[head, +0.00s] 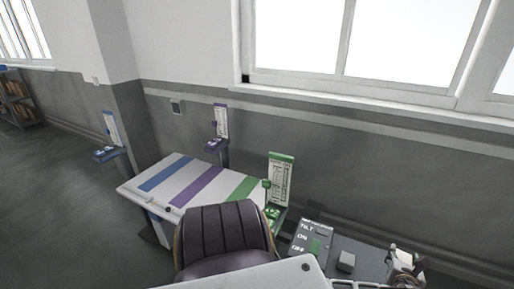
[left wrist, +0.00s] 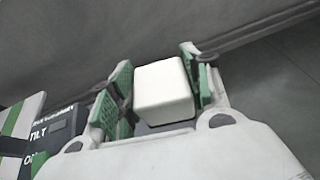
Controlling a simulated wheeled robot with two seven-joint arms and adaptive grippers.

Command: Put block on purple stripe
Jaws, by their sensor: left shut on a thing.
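A white block (left wrist: 164,91) sits between the green-padded fingers of my left gripper (left wrist: 158,92) in the left wrist view. The gripper is shut on it. In the head view my left gripper (head: 404,262) is at the lower right, beyond the switch panel; the block is too small there to tell apart from the gripper. The purple stripe (head: 197,187) runs across the white table top, between a blue stripe (head: 166,172) and a green stripe (head: 243,189). The purple stripe is bare where visible, and the gripper is well to its right. My right gripper is not in view.
A switch panel (head: 310,240) marked TILT, ON and OFF stands right of the table (head: 134,189); it also shows in the left wrist view (left wrist: 62,127). Blue (head: 111,127), purple (head: 220,121) and green (head: 280,178) scale boards stand around the table, before the grey wall.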

